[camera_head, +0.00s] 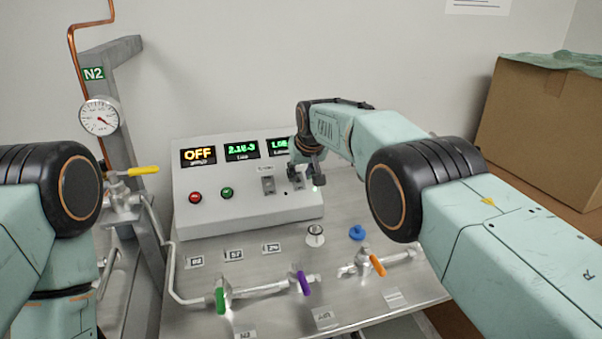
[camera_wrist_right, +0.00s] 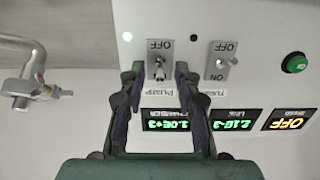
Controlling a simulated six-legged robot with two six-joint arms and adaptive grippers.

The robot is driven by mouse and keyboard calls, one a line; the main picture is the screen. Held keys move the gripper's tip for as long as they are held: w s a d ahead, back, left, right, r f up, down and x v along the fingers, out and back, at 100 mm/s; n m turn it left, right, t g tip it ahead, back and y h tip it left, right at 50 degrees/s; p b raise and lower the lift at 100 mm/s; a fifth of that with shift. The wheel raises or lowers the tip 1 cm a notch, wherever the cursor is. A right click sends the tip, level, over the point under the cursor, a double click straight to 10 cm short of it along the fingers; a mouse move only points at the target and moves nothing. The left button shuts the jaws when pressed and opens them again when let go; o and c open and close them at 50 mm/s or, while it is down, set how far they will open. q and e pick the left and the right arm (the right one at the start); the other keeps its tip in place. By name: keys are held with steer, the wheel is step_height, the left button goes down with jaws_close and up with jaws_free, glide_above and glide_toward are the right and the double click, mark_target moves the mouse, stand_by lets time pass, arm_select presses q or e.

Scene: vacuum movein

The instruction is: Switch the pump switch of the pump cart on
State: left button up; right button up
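The pump switch (camera_wrist_right: 157,68) is a small metal toggle on a plate in the right wrist view, which sees the panel upside down. Its plate reads OFF, and a PUMP label lies beside it. My right gripper (camera_wrist_right: 158,78) is open, with its two dark fingers on either side of the toggle; I cannot tell whether they touch it. In the head view my right gripper (camera_head: 306,178) is at the right end of the control box (camera_head: 250,213) and partly hides this switch. Of my left arm only links show at the left edge; its gripper is out of view.
A second toggle switch (camera_wrist_right: 221,62) sits beside the pump switch. Red (camera_head: 195,197) and green (camera_head: 227,193) buttons are further left. Pipes with green (camera_head: 221,300), purple (camera_head: 303,283) and orange (camera_head: 377,265) valve handles lie in front. A cardboard box (camera_head: 545,130) stands right.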

steer(key=shift+s+r, duration=0.15)
steer(key=shift+r, duration=0.2)
steer(key=shift+s+r, duration=0.1)
steer(key=shift+r, duration=0.35)
steer(key=v, duration=1)
steer(key=shift+s, duration=0.35)
steer(key=shift+d+r, duration=0.1)
